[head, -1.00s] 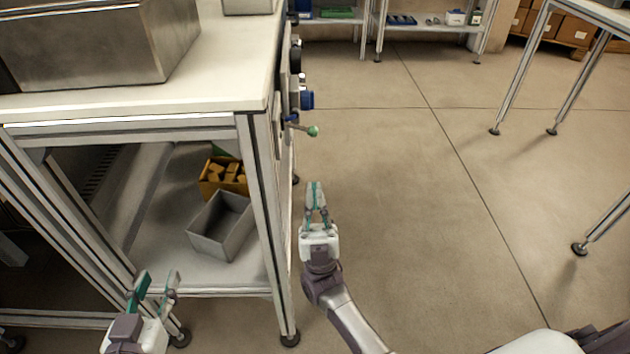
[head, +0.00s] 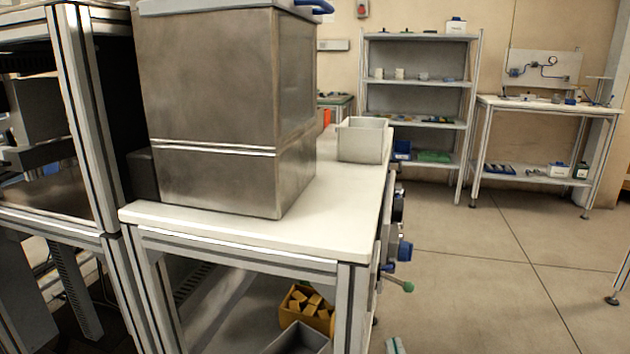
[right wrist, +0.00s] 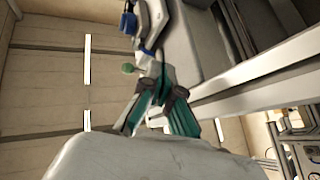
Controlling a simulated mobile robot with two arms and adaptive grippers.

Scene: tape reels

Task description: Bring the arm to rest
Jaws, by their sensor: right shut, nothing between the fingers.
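My right gripper (head: 395,346) shows only as its fingertips at the bottom edge of the head view, right of the bench's front leg. In the right wrist view its green-padded fingers (right wrist: 157,82) come together at the tips with nothing between them. The rest of my right arm is out of the head view. My left gripper is in neither current view. A lever with a green knob (head: 408,287) sticks out of the bench's right side, above my right gripper in the picture; the knob also shows in the right wrist view (right wrist: 128,68).
The white-topped bench (head: 240,232) carries a large metal box (head: 215,110) and a grey bin (head: 362,143). Below are a yellow bin of blocks (head: 291,318) and a grey bin (head: 300,340). Shelves (head: 420,124) and a table (head: 545,104) stand behind. Floor at right is clear.

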